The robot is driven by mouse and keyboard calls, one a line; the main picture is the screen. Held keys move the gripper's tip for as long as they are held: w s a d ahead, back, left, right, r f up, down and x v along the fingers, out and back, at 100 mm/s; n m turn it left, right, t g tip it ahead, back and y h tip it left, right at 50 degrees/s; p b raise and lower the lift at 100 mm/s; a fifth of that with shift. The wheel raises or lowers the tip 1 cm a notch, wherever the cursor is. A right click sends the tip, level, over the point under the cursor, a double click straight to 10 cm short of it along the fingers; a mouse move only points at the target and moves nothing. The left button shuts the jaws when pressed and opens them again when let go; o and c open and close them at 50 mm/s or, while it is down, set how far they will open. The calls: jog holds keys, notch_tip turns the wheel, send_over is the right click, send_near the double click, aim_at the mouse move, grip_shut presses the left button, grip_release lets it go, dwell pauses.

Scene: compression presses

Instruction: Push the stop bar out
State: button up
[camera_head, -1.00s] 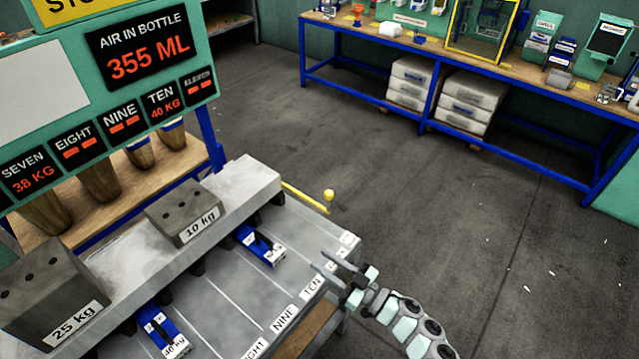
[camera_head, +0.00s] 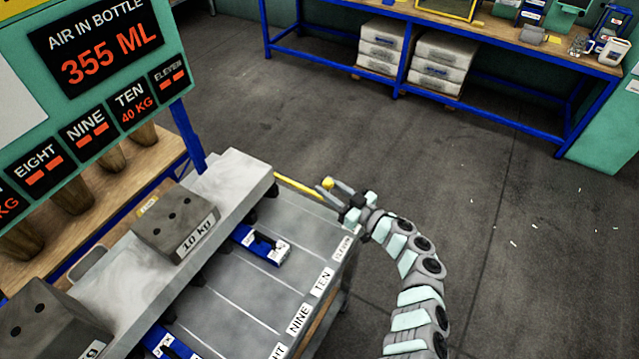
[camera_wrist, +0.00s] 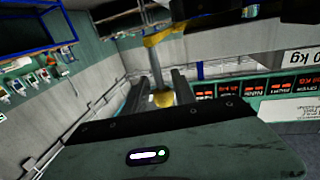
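The stop bar (camera_head: 298,186) is a thin yellow rod with a round yellow knob (camera_head: 328,183) at its end. It sticks out by the far right corner of the grey press table. My gripper (camera_head: 330,190) is at the knob, with its fingers pointing left along the bar. In the wrist view the yellow knob (camera_wrist: 162,99) shows between the two dark fingers of my gripper (camera_wrist: 158,92), which stand apart with a gap visible around it. I cannot tell whether a finger touches the knob.
The grey press table (camera_head: 225,310) has lanes labelled NINE, TEN and ELEVEN, with blue devices (camera_head: 262,246). A 10 kg block (camera_head: 175,222) sits on the raised beam (camera_head: 238,180). The display board (camera_head: 40,110) stands at left. Open floor (camera_head: 480,190) lies to the right.

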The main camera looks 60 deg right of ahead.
jog(key=shift+x, duration=1.7)
jog(key=shift+a, duration=0.1)
jog(key=shift+c, duration=0.3)
grip_shut()
